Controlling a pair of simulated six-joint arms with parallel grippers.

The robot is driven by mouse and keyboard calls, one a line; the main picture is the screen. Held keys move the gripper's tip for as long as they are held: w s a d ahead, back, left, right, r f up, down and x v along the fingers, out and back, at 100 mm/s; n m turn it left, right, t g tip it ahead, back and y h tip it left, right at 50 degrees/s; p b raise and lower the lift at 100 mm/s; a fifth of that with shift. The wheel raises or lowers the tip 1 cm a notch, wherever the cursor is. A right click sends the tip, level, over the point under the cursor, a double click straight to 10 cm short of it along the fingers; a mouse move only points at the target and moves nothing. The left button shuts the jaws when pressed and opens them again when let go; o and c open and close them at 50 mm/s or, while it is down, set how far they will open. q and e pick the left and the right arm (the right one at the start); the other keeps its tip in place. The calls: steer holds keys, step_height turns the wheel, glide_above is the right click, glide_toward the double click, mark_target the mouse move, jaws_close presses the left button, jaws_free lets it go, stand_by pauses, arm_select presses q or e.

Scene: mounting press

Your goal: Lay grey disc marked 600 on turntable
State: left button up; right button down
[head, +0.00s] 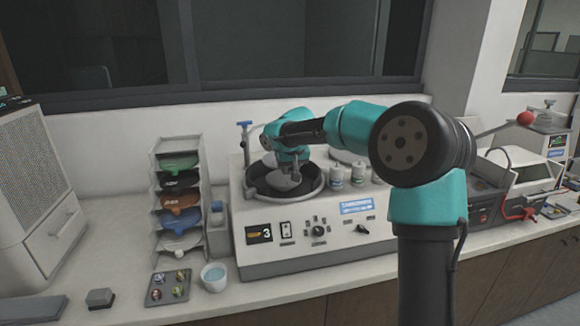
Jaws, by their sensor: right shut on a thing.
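The turntable sits in the round black bowl (312,194) of the white machine at the middle of the view. A grey disc (282,183) is in my right gripper (293,178), over the bowl. The disc looks tilted, and I cannot tell whether it touches the turntable. No marking on it is readable from here. My right gripper is small in the view and is shut on the disc, with its arm reaching in from the right. My left gripper is not in view.
A rack (155,205) with several coloured discs stands left of the machine. White bottles (336,176) stand on the machine right of the bowl. A cup (213,277) and a small tray (157,297) are in front of the rack. A blue-topped post (245,140) rises behind the bowl.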

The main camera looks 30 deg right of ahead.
steer(key=shift+f, duration=3.35)
steer(key=c, duration=0.8)
jaws_free()
steer(key=v, duration=1.7)
steer(key=shift+s+a+r, duration=0.1)
steer(key=shift+s, duration=0.1)
